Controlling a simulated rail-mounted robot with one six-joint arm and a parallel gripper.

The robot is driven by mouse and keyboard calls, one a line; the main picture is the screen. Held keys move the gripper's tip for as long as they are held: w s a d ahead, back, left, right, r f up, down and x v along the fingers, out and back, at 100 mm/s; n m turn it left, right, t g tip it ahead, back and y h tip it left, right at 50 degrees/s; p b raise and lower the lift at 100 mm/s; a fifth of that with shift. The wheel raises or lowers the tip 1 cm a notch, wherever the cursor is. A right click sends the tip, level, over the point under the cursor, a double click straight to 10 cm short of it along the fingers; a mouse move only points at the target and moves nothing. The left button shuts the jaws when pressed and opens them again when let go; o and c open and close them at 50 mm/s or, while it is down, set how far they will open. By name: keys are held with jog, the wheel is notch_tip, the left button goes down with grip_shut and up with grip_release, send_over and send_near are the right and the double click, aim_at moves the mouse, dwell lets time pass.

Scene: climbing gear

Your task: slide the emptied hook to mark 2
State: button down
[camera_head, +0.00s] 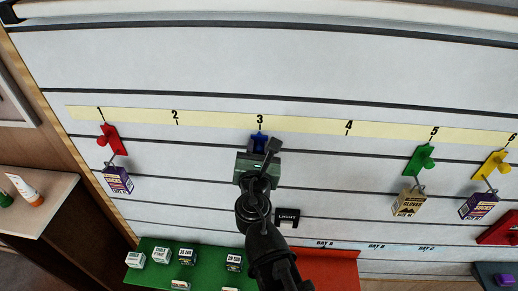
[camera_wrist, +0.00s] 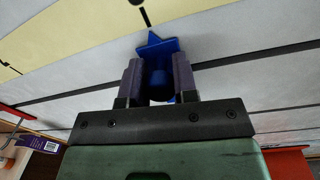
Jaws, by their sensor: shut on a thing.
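The blue hook (camera_head: 259,142) sits on the white slatted wall just below mark 3 (camera_head: 260,120) of the yellow numbered strip. It also shows in the wrist view (camera_wrist: 156,48), its pointed top near a black tick. My gripper (camera_wrist: 158,80) is shut on the blue hook, with one dark finger on each side of its knob. No package is seen hanging from the blue hook, though its lower part is hidden by my gripper. Mark 2 (camera_head: 175,116) is to the left, with no hook below it.
A red hook (camera_head: 112,140) with a purple box (camera_head: 118,180) hangs at mark 1. A green hook (camera_head: 420,160) with a gloves box (camera_head: 409,202) is near mark 5, a yellow hook (camera_head: 492,165) near mark 6. A LIGHT tag (camera_head: 287,216) is below right. The wall between marks 1 and 3 is clear.

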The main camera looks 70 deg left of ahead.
jog(key=s+a, duration=0.2)
jog(key=s, duration=0.4)
jog(key=s+a, duration=0.3)
jog(key=s, duration=0.3)
jog(key=s+a, duration=0.3)
jog(key=s, duration=0.3)
jog(key=shift+a, duration=0.2)
jog(key=c, duration=0.9)
grip_release()
send_near(180, 135)
jog(key=v, duration=0.4)
jog(key=shift+d, duration=0.1)
jog(key=shift+f, duration=0.1)
